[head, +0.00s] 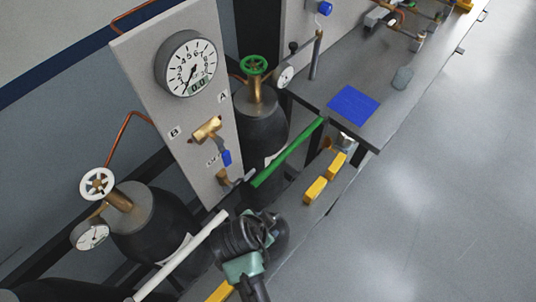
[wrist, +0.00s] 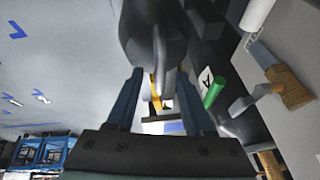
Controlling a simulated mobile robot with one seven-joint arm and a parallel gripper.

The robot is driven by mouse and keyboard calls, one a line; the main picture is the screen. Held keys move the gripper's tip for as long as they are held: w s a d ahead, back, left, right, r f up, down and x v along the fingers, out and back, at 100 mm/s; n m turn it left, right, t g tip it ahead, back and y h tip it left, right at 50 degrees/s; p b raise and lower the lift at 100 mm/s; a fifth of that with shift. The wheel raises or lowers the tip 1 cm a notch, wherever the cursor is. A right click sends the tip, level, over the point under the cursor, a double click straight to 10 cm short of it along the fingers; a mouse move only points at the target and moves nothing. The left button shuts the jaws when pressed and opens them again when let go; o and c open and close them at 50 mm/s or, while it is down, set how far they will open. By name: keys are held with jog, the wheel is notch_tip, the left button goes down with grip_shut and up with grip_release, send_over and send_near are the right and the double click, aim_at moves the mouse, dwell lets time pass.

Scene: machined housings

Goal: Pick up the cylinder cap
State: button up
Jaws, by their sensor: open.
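The blue mat (head: 353,104) lies on the near end of the bench (head: 372,132). A black cylinder with a green handwheel (head: 253,65) and one with a white handwheel (head: 97,184) flank the gauge panel (head: 150,75). A green bar (head: 290,152) and yellow blocks (head: 315,190) are near my arm. Open floor lies right.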

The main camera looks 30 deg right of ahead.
jog(key=shift+x, duration=1.1)
jog(key=shift+w, duration=0.1)
grip_shut()
jog(key=shift+r, duration=0.1)
dwell(0.4)
